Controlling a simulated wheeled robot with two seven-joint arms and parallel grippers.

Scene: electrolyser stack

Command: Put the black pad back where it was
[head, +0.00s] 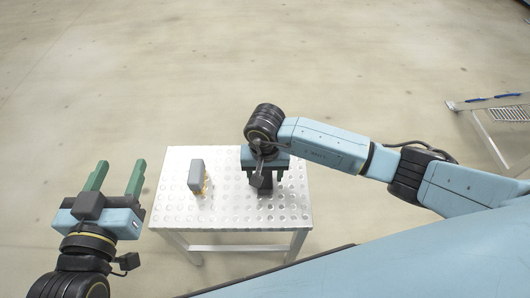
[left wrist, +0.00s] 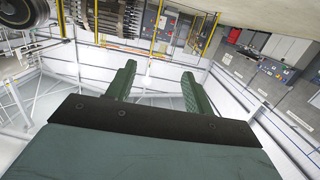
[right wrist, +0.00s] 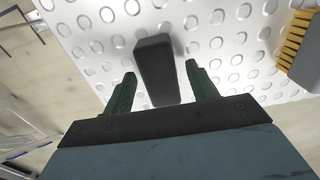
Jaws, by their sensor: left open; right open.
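The black pad (right wrist: 155,68) shows in the right wrist view as a dark, tapered-looking block on the perforated table top. My right gripper (right wrist: 160,75) is open around it, one finger on each side with a visible gap to both. In the head view my right gripper (head: 264,175) is over the right half of the table. A dark shape (head: 265,190) at its front is probably the pad, largely hidden by the gripper. My left gripper (head: 117,168) is open and empty, left of the table. Its empty fingers also show in the left wrist view (left wrist: 157,78).
A grey brush (head: 196,173) with yellow bristles stands on the left half of the white perforated table (head: 225,215). It also shows at the right wrist view's right edge (right wrist: 308,55). A stepladder (head: 490,115) stands at far right. Floor around the table is clear.

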